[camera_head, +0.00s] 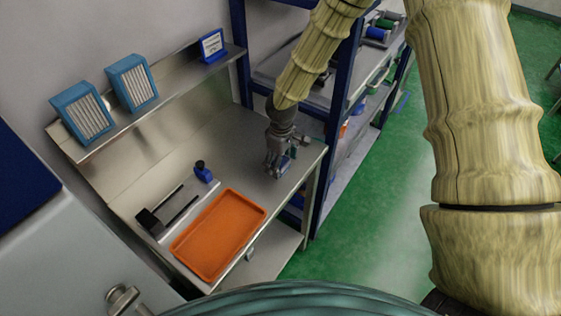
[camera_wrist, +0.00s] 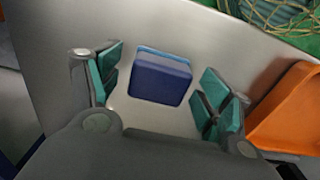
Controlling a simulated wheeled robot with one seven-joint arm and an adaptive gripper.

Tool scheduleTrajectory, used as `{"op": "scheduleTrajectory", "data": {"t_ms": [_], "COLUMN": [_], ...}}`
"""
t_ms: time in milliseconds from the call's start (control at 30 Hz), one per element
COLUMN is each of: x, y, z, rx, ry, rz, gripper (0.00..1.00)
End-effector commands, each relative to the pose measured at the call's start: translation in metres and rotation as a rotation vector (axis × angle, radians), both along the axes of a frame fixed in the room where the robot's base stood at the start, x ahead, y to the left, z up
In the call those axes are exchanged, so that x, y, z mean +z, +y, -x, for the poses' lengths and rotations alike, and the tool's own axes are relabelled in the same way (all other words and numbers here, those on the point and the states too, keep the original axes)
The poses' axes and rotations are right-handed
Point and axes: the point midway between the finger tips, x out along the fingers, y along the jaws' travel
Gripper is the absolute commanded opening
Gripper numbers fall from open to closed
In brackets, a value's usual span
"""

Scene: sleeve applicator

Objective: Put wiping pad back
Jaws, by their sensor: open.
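A blue pad (camera_wrist: 161,78), with a lighter blue layer along its far edge, lies on the metal bench in the wrist view. I take it for the wiping pad. My gripper (camera_wrist: 160,98) is open, with its green-padded fingers to the left and right of the pad and visible gaps on both sides. In the head view my gripper (camera_head: 277,172) points down at the right end of the bench (camera_head: 235,150). The pad is mostly hidden there by the fingers.
An orange tray (camera_head: 218,235) lies on the bench to the left of my gripper. A small blue item with a black top (camera_head: 203,172) and a black fixture with rods (camera_head: 160,215) stand behind it. A shelf (camera_head: 150,105) runs along the wall. A blue-post rack (camera_head: 335,110) stands at the right.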

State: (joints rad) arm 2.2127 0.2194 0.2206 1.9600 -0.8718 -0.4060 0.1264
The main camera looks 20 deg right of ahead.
Motion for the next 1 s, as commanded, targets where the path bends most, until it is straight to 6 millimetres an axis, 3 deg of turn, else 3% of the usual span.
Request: {"op": "scheduleTrajectory", "data": {"t_ms": [267,1000], "x": [0.011,0.104], "y": [0.0,0.0], "z": [-0.001,-0.001], "rx": [0.0,0.0], "ry": [-0.002,-0.002], "rz": [0.0,0.0], "gripper": [0.78,0.78]}}
